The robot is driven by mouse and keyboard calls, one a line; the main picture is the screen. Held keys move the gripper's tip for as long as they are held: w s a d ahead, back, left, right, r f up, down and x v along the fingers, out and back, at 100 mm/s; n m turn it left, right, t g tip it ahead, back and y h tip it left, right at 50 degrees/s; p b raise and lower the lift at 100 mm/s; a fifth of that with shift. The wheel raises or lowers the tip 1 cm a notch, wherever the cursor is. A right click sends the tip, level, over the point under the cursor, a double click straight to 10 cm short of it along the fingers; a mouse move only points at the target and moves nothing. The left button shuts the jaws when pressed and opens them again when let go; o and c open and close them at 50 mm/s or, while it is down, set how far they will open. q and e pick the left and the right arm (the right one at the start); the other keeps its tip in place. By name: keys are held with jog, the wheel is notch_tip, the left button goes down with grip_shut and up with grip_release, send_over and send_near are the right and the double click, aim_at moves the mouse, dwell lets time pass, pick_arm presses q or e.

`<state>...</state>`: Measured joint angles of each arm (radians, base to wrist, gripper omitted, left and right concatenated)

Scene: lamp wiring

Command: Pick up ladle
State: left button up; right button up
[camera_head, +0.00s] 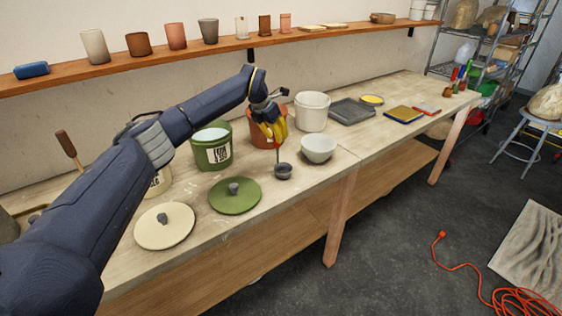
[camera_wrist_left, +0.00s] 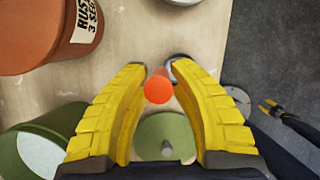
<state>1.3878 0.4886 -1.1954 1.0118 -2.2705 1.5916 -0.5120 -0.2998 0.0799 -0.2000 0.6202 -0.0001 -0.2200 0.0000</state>
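The ladle (camera_head: 283,172) stands upright on the table, its dark grey bowl down and its thin handle rising. My left gripper (camera_head: 271,136) is above the bowl, pointing down around the upper handle. In the left wrist view, the orange-red handle end (camera_wrist_left: 158,89) lies between the two yellow fingers of my left gripper (camera_wrist_left: 158,68). The fingers are apart, with gaps beside the handle; the bowl is mostly hidden there. My right gripper (camera_wrist_left: 268,105) shows small at the right of the left wrist view, its yellow fingers spread and empty.
A light grey bowl (camera_head: 319,149) is close to the ladle's right. A green lid (camera_head: 236,196) and a cream lid (camera_head: 166,226) lie left of it. A green canister (camera_head: 211,149), a terracotta pot (camera_head: 262,138) and a white pot (camera_head: 312,108) stand behind.

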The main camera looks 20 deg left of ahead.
pick_arm(q)
grip_shut()
